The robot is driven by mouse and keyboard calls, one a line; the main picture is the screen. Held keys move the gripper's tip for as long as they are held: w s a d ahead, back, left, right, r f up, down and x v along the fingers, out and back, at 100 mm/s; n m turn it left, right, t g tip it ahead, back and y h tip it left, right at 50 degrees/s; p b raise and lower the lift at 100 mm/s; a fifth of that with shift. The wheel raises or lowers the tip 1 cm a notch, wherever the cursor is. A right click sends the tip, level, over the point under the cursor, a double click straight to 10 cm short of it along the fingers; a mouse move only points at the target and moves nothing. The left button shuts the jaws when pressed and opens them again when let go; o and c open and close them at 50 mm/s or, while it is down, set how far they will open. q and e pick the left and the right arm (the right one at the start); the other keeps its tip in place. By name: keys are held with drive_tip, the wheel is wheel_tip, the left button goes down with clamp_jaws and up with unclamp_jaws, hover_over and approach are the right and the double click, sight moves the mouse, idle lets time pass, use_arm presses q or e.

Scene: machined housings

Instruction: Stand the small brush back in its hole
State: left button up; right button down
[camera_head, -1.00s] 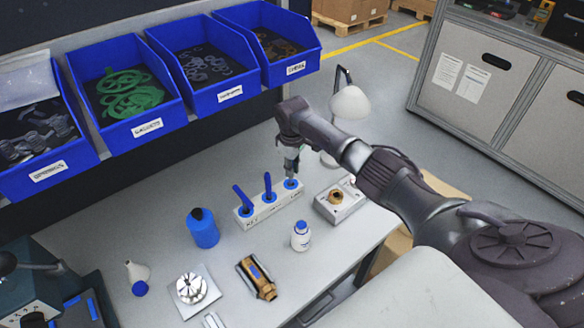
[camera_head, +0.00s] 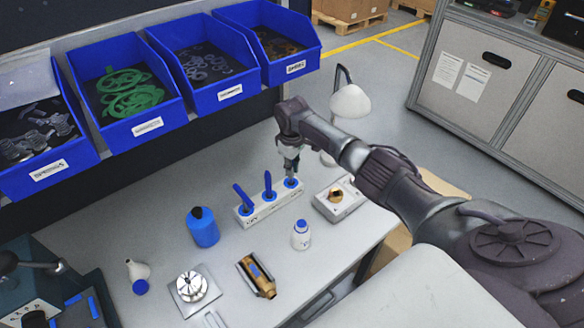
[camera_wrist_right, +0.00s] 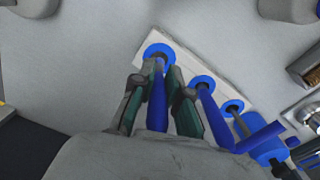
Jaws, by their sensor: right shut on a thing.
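My right gripper (camera_head: 290,168) is over the right end of the white holder block (camera_head: 250,219), which stands on the bench. In the right wrist view my right gripper (camera_wrist_right: 158,100) is shut on the blue handle of the small brush (camera_wrist_right: 157,108). The brush's far end meets the blue-ringed hole (camera_wrist_right: 146,50) at that end of the block; how deep it sits I cannot tell. The other two holes hold blue-handled tools, a left one (camera_head: 241,194) leaning and a middle one (camera_head: 268,181) more upright. My left gripper is not in view.
A white bottle (camera_head: 300,238) and a blue bottle (camera_head: 204,231) stand in front. A brass housing (camera_head: 257,277) lies nearer. Blue bins (camera_head: 147,126) hang behind, and a white lamp (camera_head: 349,103) is beyond my arm.

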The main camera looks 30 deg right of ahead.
drive_tip(key=shift+f+b, duration=0.85)
drive_tip(key=shift+f, duration=0.55)
idle(0.5)
drive_tip(key=c, duration=1.1)
unclamp_jaws()
drive_tip(key=shift+r, duration=0.1)
wheel_tip(320, 180, up, 12)
drive_tip(key=shift+f, duration=0.1)
